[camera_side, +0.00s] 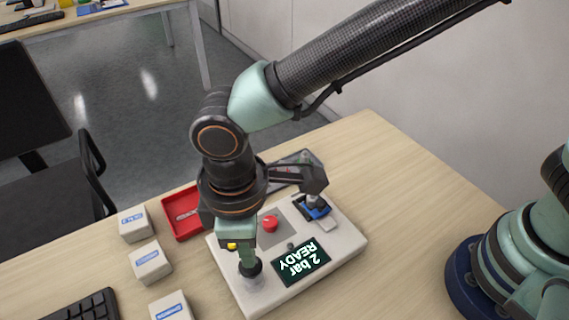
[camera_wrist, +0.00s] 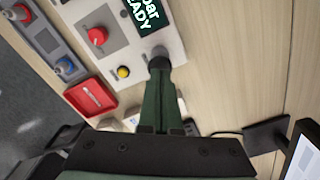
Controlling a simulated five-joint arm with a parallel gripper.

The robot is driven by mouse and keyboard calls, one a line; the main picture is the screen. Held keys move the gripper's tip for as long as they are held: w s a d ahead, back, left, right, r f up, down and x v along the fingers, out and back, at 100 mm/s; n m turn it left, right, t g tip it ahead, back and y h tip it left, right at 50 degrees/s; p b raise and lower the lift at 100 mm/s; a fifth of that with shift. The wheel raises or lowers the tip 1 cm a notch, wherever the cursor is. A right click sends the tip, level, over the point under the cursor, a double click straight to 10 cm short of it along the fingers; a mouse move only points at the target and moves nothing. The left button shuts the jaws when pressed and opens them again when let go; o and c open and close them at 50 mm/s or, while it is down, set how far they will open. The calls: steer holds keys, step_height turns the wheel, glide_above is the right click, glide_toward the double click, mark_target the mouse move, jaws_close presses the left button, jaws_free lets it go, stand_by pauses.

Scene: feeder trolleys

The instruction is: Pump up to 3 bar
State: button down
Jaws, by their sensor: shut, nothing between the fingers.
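A pale control box (camera_side: 344,243) lies on the table. Its dark display (camera_side: 301,263) reads "2 bar READY"; part of it shows in the wrist view (camera_wrist: 143,14). My gripper (camera_side: 248,257) points down, shut and empty, with its tips at a round black knob (camera_side: 252,269) at the box's near-left corner. In the wrist view my gripper (camera_wrist: 159,70) also covers part of the black knob (camera_wrist: 159,52). I cannot tell whether the knob is pressed. A red knob (camera_side: 269,223) and a yellow button (camera_side: 232,246) sit on the same box.
Several white labelled boxes (camera_side: 151,263) and a black keyboard (camera_side: 85,305) are at left.

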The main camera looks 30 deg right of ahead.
steer(key=shift+f, duration=1.5)
steer(key=shift+r, duration=1.5)
